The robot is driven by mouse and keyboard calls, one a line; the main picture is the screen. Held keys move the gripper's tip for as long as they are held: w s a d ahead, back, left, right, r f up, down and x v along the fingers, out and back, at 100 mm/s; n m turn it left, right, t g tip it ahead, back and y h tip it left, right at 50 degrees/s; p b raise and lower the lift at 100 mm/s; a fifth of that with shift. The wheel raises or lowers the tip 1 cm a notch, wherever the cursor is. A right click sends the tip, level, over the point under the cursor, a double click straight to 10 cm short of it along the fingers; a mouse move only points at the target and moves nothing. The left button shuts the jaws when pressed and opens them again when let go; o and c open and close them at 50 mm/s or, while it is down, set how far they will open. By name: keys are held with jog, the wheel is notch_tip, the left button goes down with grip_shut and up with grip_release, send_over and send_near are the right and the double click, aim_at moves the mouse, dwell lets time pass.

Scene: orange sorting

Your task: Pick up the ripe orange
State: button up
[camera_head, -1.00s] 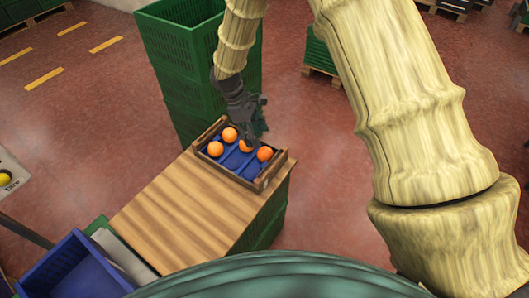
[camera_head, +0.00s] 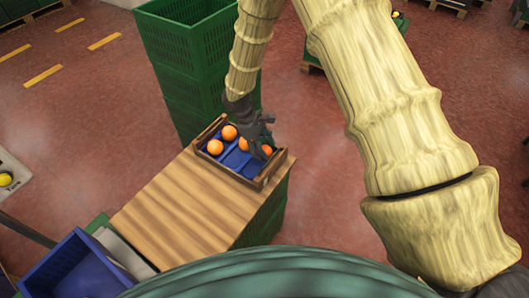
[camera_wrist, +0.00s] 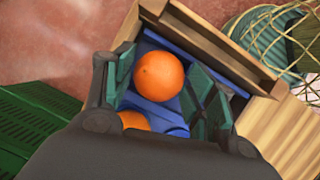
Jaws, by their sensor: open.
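A wooden crate (camera_head: 224,172) with a blue lining holds several oranges and stands on the far end of the wooden table. Two oranges (camera_head: 215,147) (camera_head: 229,132) lie at its left side, and two more sit to the right, partly behind my gripper. My gripper (camera_head: 265,147) is over the right part of the crate. In the wrist view, its open fingers (camera_wrist: 157,88) stand on either side of one orange (camera_wrist: 159,76). Another orange (camera_wrist: 134,120) is partly hidden by the gripper body. I cannot tell whether the fingers touch the orange.
The wooden table top (camera_head: 185,210) is bare in front of the crate. Tall green crates (camera_head: 190,60) stand behind and left of it. A blue bin (camera_head: 70,265) is at lower left. The crate's wooden walls (camera_wrist: 205,50) rise close to the fingers.

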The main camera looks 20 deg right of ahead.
jog(key=c, duration=0.7)
jog(key=shift+r, duration=0.15)
